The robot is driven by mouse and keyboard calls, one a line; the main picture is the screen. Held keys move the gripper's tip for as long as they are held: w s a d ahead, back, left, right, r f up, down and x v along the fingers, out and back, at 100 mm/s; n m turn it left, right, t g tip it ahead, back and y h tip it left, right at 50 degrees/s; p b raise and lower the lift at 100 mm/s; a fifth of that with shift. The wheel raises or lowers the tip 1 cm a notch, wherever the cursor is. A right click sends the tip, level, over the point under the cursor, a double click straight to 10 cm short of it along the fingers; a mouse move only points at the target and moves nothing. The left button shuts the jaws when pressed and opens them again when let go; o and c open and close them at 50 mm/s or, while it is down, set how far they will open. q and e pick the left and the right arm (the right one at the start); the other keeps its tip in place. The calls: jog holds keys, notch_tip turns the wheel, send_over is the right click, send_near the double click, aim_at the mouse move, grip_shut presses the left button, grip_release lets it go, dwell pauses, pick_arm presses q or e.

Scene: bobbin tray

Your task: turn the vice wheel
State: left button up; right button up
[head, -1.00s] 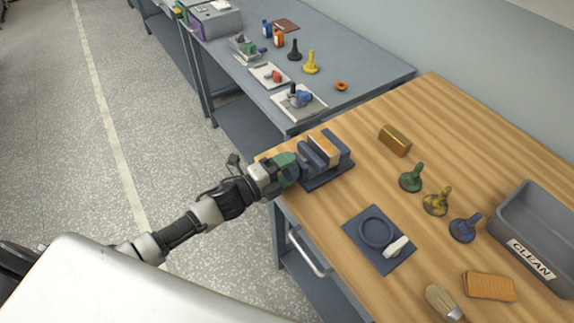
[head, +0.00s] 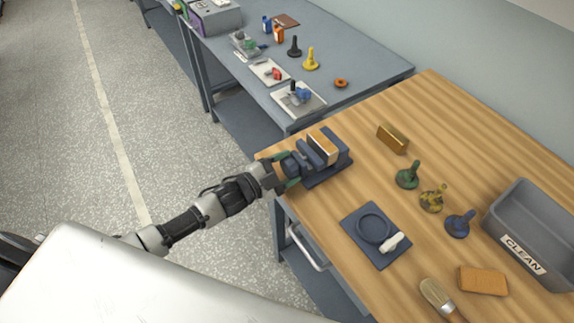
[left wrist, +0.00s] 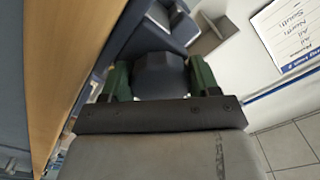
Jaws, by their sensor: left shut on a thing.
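The blue-grey vice (head: 330,171) stands at the near left corner of the wooden bench, with a tan block (head: 323,146) between its jaws. My left gripper (head: 287,170) reaches in from the left to the wheel end of the vice. Its green fingers sit on either side of the dark wheel and are shut on it. In the left wrist view, the dark wheel (left wrist: 158,75) fills the space between the green fingers (left wrist: 158,82), with the vice body behind. The fingers and hand hide much of the wheel. My right gripper is not in view.
A brass-coloured block (head: 392,138), several knobbed pieces (head: 432,198), a dark pad (head: 361,244) with a ring, a brush (head: 436,297), an orange-tan block (head: 482,281) and a grey "CLEAN" bin (head: 513,255) stand to the right. A grey bench (head: 365,85) stands behind.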

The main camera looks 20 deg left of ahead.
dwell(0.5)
pick_arm(q)
jog(key=o, duration=0.9)
jog(key=shift+s+a, duration=0.1)
jog(key=shift+b+v, duration=1.15)
jog(key=shift+v, duration=4.2)
